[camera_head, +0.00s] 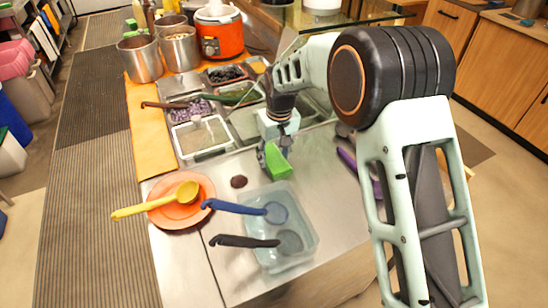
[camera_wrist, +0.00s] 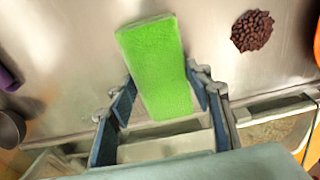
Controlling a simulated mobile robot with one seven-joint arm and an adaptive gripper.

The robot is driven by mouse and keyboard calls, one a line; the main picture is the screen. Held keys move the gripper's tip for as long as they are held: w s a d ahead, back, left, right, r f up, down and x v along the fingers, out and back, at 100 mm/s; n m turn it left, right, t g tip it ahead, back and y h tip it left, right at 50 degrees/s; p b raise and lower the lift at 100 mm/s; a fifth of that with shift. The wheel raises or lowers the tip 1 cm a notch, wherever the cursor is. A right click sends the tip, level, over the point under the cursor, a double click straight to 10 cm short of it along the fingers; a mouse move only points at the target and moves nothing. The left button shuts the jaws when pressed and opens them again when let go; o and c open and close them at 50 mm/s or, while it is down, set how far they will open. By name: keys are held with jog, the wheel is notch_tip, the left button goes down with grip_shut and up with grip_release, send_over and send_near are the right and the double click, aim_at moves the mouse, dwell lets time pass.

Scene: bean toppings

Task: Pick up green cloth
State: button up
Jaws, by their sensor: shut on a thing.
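The green cloth (camera_head: 278,162) is a small bright green rectangle at the middle of the metal counter in the head view. In the wrist view the green cloth (camera_wrist: 155,62) extends out from between the two fingers. My gripper (camera_head: 273,156) points down at the counter and is shut on the cloth. In the wrist view my gripper (camera_wrist: 163,98) has a finger on each side of the cloth's near part. The cloth looks tilted in the head view; I cannot tell whether its lower edge touches the counter.
A clear bin (camera_head: 306,234) with blue and black ladles stands in front. An orange plate (camera_head: 207,187) with a yellow ladle is at left. A small pile of dark beans (camera_head: 239,181) lies nearby, also in the wrist view (camera_wrist: 252,31). Topping trays (camera_head: 203,153) stand behind; a purple utensil (camera_head: 347,158) lies right.

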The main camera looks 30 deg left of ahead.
aim_at(272, 156)
jog(key=shift+r, duration=0.55)
notch_tip(272, 156, up, 2)
jog(key=shift+s+a+r, duration=0.1)
jog(key=shift+a+r, duration=0.05)
jog(key=shift+r, duration=0.1)
jog(key=s+a+r, duration=0.3)
jog(key=s+r, duration=0.1)
jog(key=s, duration=0.2)
jog(key=s+a+r+b, duration=0.1)
jog(key=s+a+r, duration=0.2)
jog(key=s+r, duration=0.2)
jog(key=shift+s+a+r, duration=0.2)
jog(key=shift+s+a, duration=0.15)
jog(key=shift+s, duration=0.1)
